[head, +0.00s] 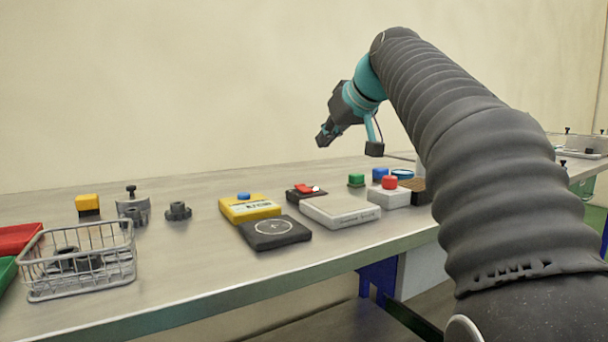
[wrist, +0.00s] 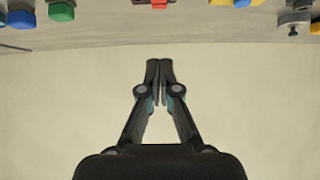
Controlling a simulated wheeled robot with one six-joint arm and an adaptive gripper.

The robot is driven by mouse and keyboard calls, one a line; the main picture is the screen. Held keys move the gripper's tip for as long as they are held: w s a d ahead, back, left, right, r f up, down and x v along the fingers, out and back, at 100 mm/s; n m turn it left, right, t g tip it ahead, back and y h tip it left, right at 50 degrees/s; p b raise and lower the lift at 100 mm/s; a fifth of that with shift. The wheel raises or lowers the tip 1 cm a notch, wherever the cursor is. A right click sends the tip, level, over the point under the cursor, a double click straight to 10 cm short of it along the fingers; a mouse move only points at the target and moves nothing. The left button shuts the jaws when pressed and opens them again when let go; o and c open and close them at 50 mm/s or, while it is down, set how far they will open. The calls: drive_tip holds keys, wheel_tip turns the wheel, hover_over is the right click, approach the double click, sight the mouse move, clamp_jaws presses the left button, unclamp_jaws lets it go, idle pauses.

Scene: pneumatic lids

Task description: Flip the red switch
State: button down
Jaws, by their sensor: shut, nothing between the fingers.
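The red switch (head: 304,187) is a red rocker with a white spot at one end, on a dark base on the bench. It stands behind a pale grey flat box, between a yellow box and a green button. In the wrist view the red switch (wrist: 158,4) is cut off by the top edge. My gripper (head: 322,140) is in the air above the bench, higher than the switch and apart from it. In the wrist view my gripper (wrist: 160,66) has its fingertips together, with nothing between them.
The pale grey box (head: 345,211), a dark plate (head: 290,240) and the yellow box (head: 240,210) stand close around the switch. A green button (head: 356,180) and a white box with a red button (head: 389,183) are to its right. A wire basket (head: 75,280) is at left.

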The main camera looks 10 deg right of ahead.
drive_tip(key=shift+d, duration=0.15)
hover_over(307, 188)
drive_tip(key=s, duration=0.1)
wheel_tip(307, 188, down, 6)
drive_tip(key=shift+d+r, duration=0.1)
drive_tip(key=shift+r, duration=0.1)
drive_tip(key=shift+w+f+b, duration=0.2)
drive_tip(key=shift+f+b, duration=0.1)
drive_tip(key=shift+f, duration=0.35)
drive_tip(key=shift+w+f+b, duration=0.15)
drive_tip(key=shift+f+b, duration=0.1)
drive_tip(key=shift+f, duration=0.35)
drive_tip(key=shift+w+f, duration=0.1)
drive_tip(key=shift+f, duration=0.85)
